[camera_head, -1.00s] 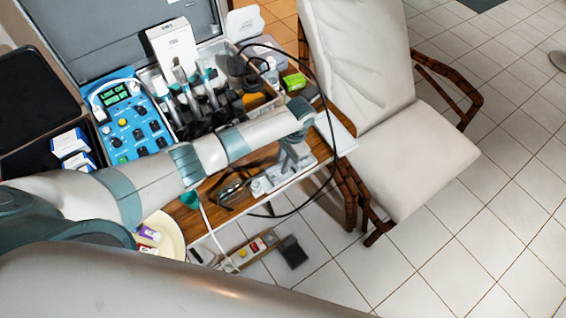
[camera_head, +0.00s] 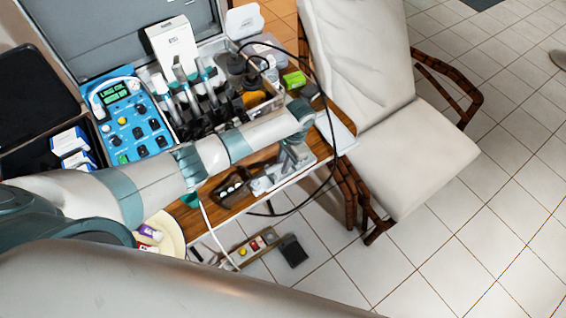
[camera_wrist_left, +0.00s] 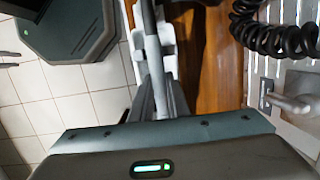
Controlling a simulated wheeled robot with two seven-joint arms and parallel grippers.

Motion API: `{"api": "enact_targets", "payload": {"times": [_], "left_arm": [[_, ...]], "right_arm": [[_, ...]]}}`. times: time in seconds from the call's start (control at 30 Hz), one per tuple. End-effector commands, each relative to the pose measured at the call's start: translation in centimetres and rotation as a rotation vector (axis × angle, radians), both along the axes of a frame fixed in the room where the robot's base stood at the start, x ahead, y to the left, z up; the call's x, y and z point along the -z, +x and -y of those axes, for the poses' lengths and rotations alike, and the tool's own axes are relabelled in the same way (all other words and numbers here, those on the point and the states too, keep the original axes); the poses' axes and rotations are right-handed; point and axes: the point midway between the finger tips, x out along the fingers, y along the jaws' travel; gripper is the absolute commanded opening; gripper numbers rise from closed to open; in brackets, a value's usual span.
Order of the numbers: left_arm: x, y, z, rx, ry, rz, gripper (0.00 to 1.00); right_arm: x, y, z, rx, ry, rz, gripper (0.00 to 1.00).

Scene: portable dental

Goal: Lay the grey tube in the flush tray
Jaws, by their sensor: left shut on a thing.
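My left gripper (camera_head: 288,160) reaches down over the front right part of the wooden table. In the left wrist view its fingers (camera_wrist_left: 160,95) are closed around a slim grey tube (camera_wrist_left: 152,50), which runs away from them toward the top edge. A white, notched tray (camera_wrist_left: 168,35), which looks like the flush tray, lies just behind and below the tube. In the head view a pale tray-like piece (camera_head: 262,185) sits close to the gripper. The tube is too small to make out there. I cannot tell whether it touches the tray.
A blue control unit (camera_head: 130,115) and an instrument tub stand behind my arm. A black cable (camera_head: 325,85) loops around the work area. A cream chair (camera_head: 415,155) stands at the right.

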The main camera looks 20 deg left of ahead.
Motion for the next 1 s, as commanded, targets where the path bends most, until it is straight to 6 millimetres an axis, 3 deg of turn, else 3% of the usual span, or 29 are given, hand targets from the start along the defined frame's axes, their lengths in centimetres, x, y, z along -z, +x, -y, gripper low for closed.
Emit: {"api": "enact_targets", "payload": {"times": [0.93, 0.97, 1.0], "left_arm": [[0.45, -0.01, -0.07, -0.001, 0.001, -0.001, 0.00], [0.45, -0.01, -0.08, -0.001, 0.001, -0.001, 0.22], [0.45, -0.01, -0.08, -0.001, 0.001, -0.001, 0.32]], "right_arm": [[-0.38, -0.01, 0.30, -0.001, -0.003, 0.000, 0.31], [-0.38, -0.02, 0.33, -0.001, -0.003, 0.000, 0.31], [-0.38, -0.01, 0.34, -0.001, -0.003, 0.000, 0.31]]}}
